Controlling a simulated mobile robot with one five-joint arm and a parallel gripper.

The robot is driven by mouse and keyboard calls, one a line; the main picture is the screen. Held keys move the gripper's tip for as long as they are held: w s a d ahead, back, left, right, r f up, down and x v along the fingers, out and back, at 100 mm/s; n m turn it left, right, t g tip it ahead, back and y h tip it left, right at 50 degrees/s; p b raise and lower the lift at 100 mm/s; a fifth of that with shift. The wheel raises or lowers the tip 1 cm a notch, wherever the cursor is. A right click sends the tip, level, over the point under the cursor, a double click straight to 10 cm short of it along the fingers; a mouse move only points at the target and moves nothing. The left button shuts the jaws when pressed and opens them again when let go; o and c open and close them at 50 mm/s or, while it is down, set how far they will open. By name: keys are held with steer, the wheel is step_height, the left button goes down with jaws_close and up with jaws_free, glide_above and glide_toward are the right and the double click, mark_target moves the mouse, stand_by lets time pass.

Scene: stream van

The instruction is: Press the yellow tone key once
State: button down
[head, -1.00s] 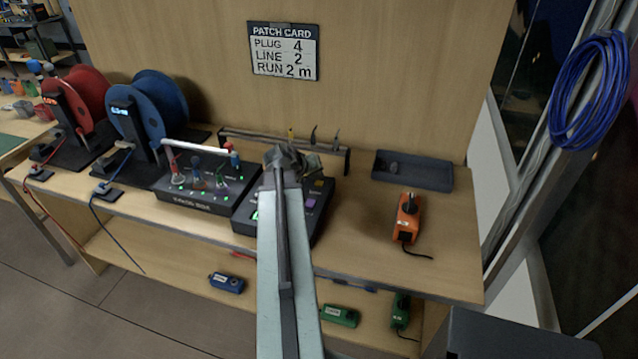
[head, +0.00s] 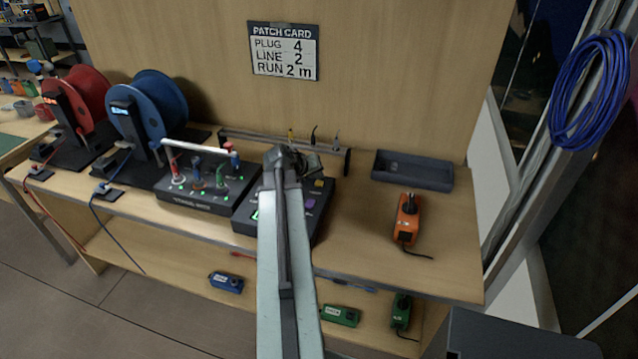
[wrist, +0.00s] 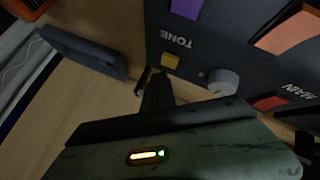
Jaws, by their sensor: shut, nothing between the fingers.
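The yellow tone key (head: 319,184) is a small square key on the dark key panel (head: 248,222), near its right back corner. In the wrist view the yellow tone key (wrist: 170,61) sits beside an upside-down TONE label. My gripper (wrist: 157,78) is shut and empty. Its dark tip shows just below and left of the key in the wrist view. I cannot tell how high it is above the panel or whether it touches. In the head view my gripper (head: 308,166) is behind the key, and my arm covers the middle of the panel.
A purple key (wrist: 187,8), an orange key (wrist: 288,34), a grey knob (wrist: 223,82) and a red key (wrist: 270,103) share the panel. A patch box (head: 200,200) stands left. An orange tool (head: 407,220) and an open tray (head: 412,172) lie right. A tool rack (head: 345,160) is behind.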

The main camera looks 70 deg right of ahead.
mark_target(317, 184)
steer(key=shift+f, duration=0.1)
steer(key=shift+f+b, duration=0.3)
steer(key=shift+b, duration=0.1)
steer(key=shift+f+b, duration=0.45)
stand_by(0.4)
stand_by(0.3)
steer(key=shift+r+p, duration=0.85)
steer(key=shift+r, duration=0.1)
step_height(317, 184, up, 5)
steer(key=p, duration=0.5)
stand_by(0.3)
